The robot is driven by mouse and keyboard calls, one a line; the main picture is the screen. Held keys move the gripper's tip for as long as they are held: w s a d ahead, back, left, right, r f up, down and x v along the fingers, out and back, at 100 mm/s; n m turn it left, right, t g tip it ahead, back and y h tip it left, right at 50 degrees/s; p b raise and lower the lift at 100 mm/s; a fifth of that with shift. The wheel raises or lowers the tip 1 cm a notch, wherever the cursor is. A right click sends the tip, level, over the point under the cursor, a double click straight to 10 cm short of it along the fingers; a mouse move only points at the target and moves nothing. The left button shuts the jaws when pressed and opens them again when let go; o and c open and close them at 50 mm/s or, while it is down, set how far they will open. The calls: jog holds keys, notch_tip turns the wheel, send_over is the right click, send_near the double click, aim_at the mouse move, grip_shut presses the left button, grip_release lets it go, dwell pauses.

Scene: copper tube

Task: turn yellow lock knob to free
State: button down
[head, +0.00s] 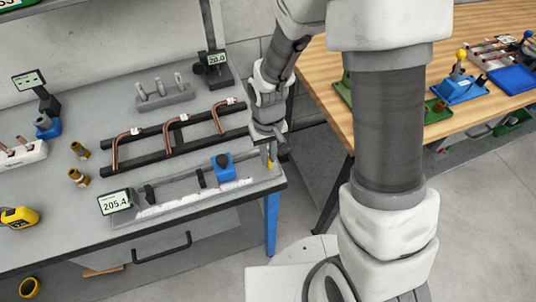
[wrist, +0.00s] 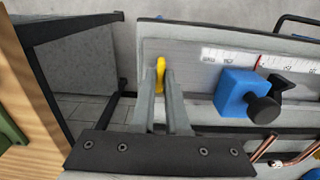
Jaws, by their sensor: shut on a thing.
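The yellow lock knob (wrist: 160,66) shows as a thin upright piece at the end of the measuring rail (wrist: 190,52). The two grey fingers of my gripper (wrist: 162,90) are shut on it. In the head view my gripper (head: 268,153) points down at the right end of the rail (head: 185,194), with a bit of the yellow knob (head: 270,164) showing at its tips. The fingers hide part of the knob, and its turn angle is hard to tell.
A blue slider block (wrist: 240,92) with a black knob (wrist: 263,105) sits on the rail near a white scale (wrist: 285,66). A display (head: 115,203) reads 205.4. Bent copper tubes (head: 175,137) rest on a black rack behind. A wooden table (head: 315,75) stands at right.

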dwell(0.3)
jog(key=c, duration=0.9)
grip_release()
notch_tip(320, 180, up, 18)
jog(key=shift+f+p, duration=0.25)
jog(key=shift+p, duration=0.25)
jog(key=s+d+r+m+t, duration=0.1)
jog(key=s+d+r+t, duration=0.1)
jog(key=s+d+r, duration=0.1)
jog(key=s+d+r+m+t, duration=0.1)
jog(key=s+d+r, duration=0.3)
jog(key=s, duration=0.1)
jog(key=s+d+r+m+t, duration=0.1)
jog(key=s+d+r+t, duration=0.1)
jog(key=s+d+r, duration=0.1)
jog(key=shift+s+d+r+t, duration=0.25)
jog(key=shift+s+r+t, duration=0.05)
jog(key=shift+s, duration=0.35)
